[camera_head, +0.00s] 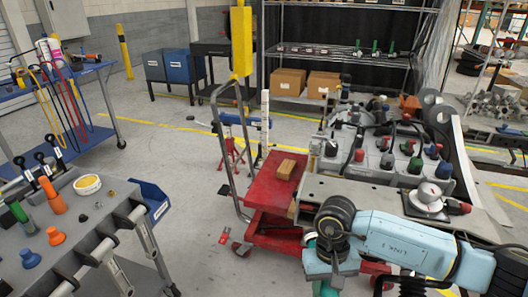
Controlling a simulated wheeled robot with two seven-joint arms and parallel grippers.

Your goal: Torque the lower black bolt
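The chassis fixture (350,190) stands at the right, a grey metal bench-like frame. On it are grey blocks with several small black, red, green and blue knobs or bolt heads. My light-blue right arm comes in from the right, across the fixture's near side, and bends down at a dark joint. Its gripper fingers do not show. My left gripper is not in view.
A red cart (272,190) with a cardboard box (286,169) stands left of the fixture. A grey workbench (110,208) with coloured tools and a blue bin (150,199) is at the lower left. Open floor (190,170) lies between. A wire shelf (330,50) stands behind.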

